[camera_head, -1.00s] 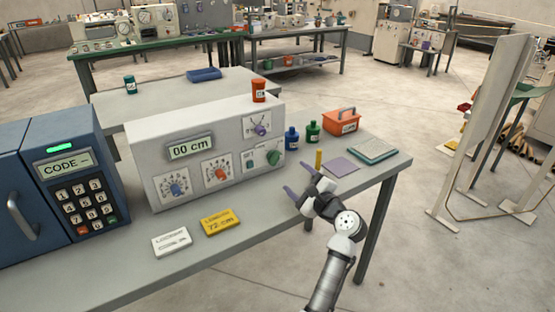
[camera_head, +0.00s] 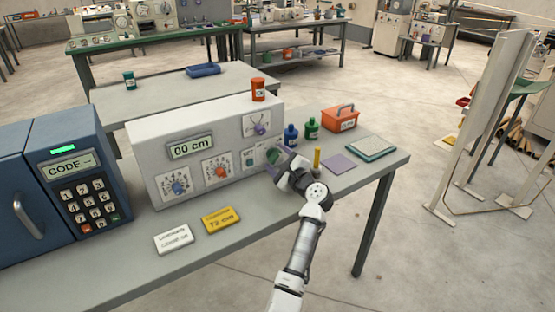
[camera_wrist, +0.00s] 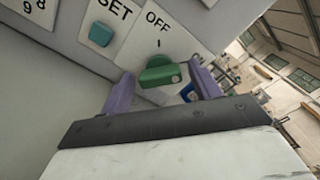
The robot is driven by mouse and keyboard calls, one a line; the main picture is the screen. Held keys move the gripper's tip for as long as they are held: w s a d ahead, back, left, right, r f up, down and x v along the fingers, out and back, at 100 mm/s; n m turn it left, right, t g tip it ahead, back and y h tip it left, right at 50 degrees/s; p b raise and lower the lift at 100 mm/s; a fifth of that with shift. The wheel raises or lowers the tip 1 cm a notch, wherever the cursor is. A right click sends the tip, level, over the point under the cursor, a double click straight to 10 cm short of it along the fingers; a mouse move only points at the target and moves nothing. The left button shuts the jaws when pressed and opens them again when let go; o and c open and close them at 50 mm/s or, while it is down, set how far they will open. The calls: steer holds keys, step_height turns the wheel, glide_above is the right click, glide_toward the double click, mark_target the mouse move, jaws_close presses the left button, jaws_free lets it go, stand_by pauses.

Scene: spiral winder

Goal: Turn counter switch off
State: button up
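The counter is a light grey box (camera_head: 238,118) on the table, with a display reading "00 cm" (camera_head: 191,146). Its green switch knob sits at the lower right of the front panel and shows clearly in the wrist view (camera_wrist: 160,72), under the word "OFF" (camera_wrist: 157,20). My gripper (camera_head: 283,160) is at the knob. In the wrist view its two purple fingers (camera_wrist: 162,90) are apart, one on each side of the knob. Whether they touch it I cannot tell.
A teal SET button (camera_wrist: 101,34) is left of the knob. Blue (camera_head: 291,135) and green (camera_head: 312,128) bottles, a yellow cylinder (camera_head: 317,158) and an orange box (camera_head: 341,118) stand to the right. Yellow (camera_head: 221,219) and white (camera_head: 174,238) cards lie in front. A blue keypad safe (camera_head: 78,180) stands left.

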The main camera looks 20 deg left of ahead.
steer(key=c, duration=0.8)
steer(key=shift+f+b, duration=0.1)
steer(key=shift+b, duration=0.2)
steer(key=n+b, duration=0.2)
steer(key=b, duration=0.1)
steer(key=shift+f+n, duration=0.15)
steer(key=shift+n, duration=0.25)
steer(key=n+b, duration=0.4)
steer(key=shift+f+n+b, duration=0.1)
steer(key=shift+n+b, duration=0.2)
steer(key=n+b, duration=0.4)
steer(key=shift+n+b, duration=1.85)
steer(key=shift+n, duration=0.45)
steer(key=shift+r, duration=0.2)
